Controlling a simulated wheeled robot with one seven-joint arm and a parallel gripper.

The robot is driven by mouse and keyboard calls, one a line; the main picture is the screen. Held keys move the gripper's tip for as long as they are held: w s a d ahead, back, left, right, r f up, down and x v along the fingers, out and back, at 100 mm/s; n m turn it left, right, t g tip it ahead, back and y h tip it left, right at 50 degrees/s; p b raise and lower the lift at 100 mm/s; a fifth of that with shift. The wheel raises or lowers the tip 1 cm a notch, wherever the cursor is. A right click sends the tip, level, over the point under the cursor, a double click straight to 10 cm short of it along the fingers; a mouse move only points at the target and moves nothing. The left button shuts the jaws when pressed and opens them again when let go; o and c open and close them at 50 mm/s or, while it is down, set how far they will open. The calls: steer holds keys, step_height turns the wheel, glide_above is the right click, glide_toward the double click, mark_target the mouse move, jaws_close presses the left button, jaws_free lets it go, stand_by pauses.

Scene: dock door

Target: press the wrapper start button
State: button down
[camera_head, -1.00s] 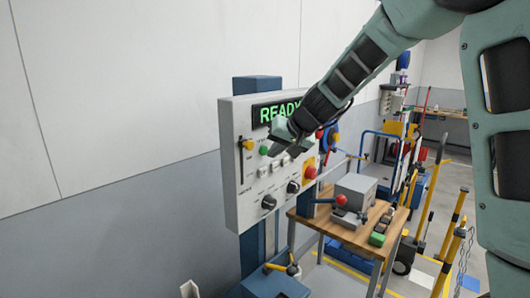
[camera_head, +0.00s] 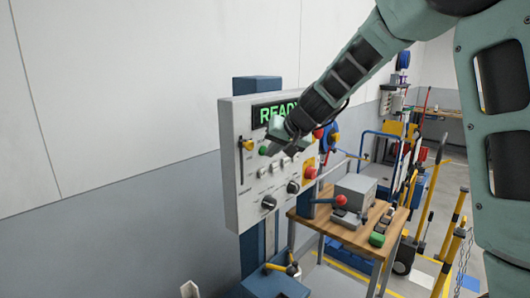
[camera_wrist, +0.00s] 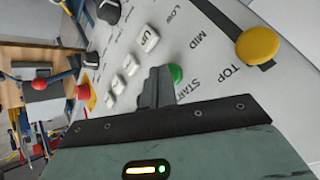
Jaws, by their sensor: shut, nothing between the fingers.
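The wrapper control panel (camera_head: 245,210) is a light grey box on a blue post, with a green READY display (camera_head: 272,113). The green start button (camera_head: 264,151) shows at the panel's upper left. In the wrist view the green button (camera_wrist: 175,73), beside the label START, sits right by my fingertips and is partly hidden behind them. My gripper (camera_head: 278,137) is shut and empty, in front of the panel just right of the button. In the wrist view the shut fingers (camera_wrist: 157,82) point at the panel; I cannot tell whether they touch the button.
A yellow slider knob (camera_wrist: 258,44) by TOP, white keys (camera_wrist: 146,38) and black knobs (camera_head: 269,202) share the panel. A red button on yellow (camera_head: 310,172) is at its right edge. A wooden table (camera_head: 330,230) with a grey box stands to the right.

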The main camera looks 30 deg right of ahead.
steer(key=shift+w+a, duration=0.1)
steer(key=shift+w, duration=0.05)
stand_by(0.6)
steer(key=shift+s+d+b, duration=0.35)
steer(key=shift+s+b, duration=0.25)
steer(key=shift+s, duration=0.2)
